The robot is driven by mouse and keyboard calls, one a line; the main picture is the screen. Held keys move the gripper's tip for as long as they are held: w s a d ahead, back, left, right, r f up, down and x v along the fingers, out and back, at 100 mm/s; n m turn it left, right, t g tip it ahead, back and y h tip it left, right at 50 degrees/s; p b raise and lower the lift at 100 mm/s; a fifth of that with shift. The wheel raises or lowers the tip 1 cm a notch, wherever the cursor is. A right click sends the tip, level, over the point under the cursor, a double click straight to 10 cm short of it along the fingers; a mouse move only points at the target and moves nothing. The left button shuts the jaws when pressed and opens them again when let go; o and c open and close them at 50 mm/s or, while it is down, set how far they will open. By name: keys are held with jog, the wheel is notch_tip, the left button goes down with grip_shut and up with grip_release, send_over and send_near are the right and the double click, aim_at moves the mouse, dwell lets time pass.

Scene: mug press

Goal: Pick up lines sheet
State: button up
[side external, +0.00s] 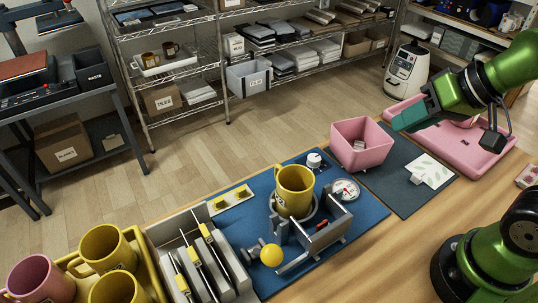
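A white sheet (437,168) with a pale green leaf-like print lies on the dark grey mat (398,200), right of the pink bin. A small white tab shows at its near left edge. Several thin upright plates or sheets (190,262) with yellow clips stand in a grey slotted rack (160,236) at the lower middle. Their faces are edge-on, so I cannot tell which carries lines. My gripper (408,117), with teal fingers, is in the air at the upper right, above the pink tray and apart from the sheets. Its finger gap is not clear.
A yellow mug (295,188) sits in the press on the blue mat (372,213). A pink bin (361,143) and pink tray (470,145) stand behind. Several mugs (105,247) are at the lower left. Bare wood (400,245) lies in front of the mats.

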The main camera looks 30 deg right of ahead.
jog(key=w+a+n+g, duration=0.2)
jog(key=w+a, duration=0.3)
jog(key=a, duration=0.3)
jog(key=w+a+r+n+g+h, duration=0.1)
jog(key=w+a+n, duration=0.1)
jog(key=w+a, duration=0.35)
jog(key=w+a+n+g, duration=0.2)
jog(key=w+a, duration=0.1)
jog(key=a, duration=0.7)
jog(key=m+g+h, duration=0.2)
send_over(192, 253)
jog(key=a, duration=0.1)
jog(key=shift+f, duration=0.95)
jog(key=f, duration=0.9)
jog(key=d+f, duration=0.1)
jog(key=f, duration=0.4)
jog(key=shift+f, duration=0.25)
grip_shut()
